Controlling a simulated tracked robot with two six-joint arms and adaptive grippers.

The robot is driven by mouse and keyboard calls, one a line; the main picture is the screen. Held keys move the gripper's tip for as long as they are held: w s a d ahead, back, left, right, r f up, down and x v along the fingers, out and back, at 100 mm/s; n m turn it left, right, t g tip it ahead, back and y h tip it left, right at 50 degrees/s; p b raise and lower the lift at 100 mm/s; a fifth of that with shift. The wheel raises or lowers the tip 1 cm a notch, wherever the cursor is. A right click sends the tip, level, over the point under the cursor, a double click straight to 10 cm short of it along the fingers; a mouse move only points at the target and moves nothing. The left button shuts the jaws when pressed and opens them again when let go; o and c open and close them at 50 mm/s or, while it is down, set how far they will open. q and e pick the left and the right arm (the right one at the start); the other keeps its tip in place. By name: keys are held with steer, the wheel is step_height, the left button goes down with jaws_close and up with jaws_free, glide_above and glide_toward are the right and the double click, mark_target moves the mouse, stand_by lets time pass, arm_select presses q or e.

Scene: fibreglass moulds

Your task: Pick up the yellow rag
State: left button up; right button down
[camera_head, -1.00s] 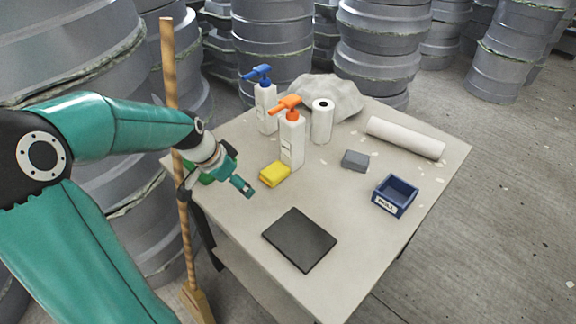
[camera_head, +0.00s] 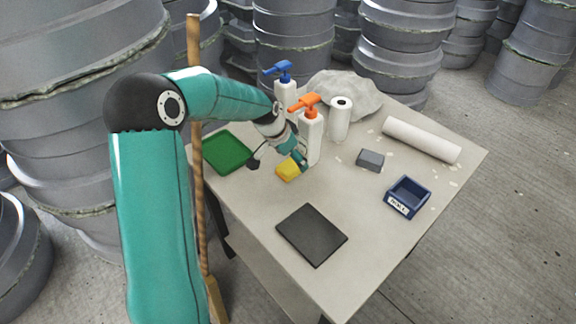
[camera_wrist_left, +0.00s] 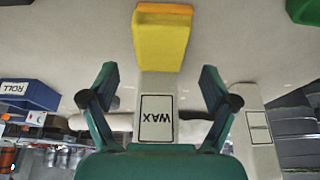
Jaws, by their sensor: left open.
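The yellow rag (camera_head: 287,173) lies folded on the table, just in front of the white bottle with the orange pump (camera_head: 310,140). My left gripper (camera_head: 298,160) is right by the rag, above its far side in the head view, which partly hides it. In the left wrist view the gripper (camera_wrist_left: 158,82) is open with nothing held. There the rag (camera_wrist_left: 161,42) is ahead of the gap between the fingers, and the bottle marked WAX (camera_wrist_left: 157,118) shows between them. My right gripper is not in view.
A green tray (camera_head: 226,152) lies at the table's left edge. A blue-pump bottle (camera_head: 285,90), a paper roll (camera_head: 340,120) and a grey block (camera_head: 370,160) stand nearby. A dark mat (camera_head: 311,235) lies in front, a blue bin (camera_head: 408,197) at right.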

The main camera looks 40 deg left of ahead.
arm_select(q)
steer(key=x, duration=0.2)
steer(key=shift+w+f, duration=0.1)
steer(key=shift+f, duration=0.15)
steer(key=shift+f+b, duration=0.2)
steer(key=shift+b, duration=0.1)
stand_by(0.3)
steer(key=c, duration=1.2)
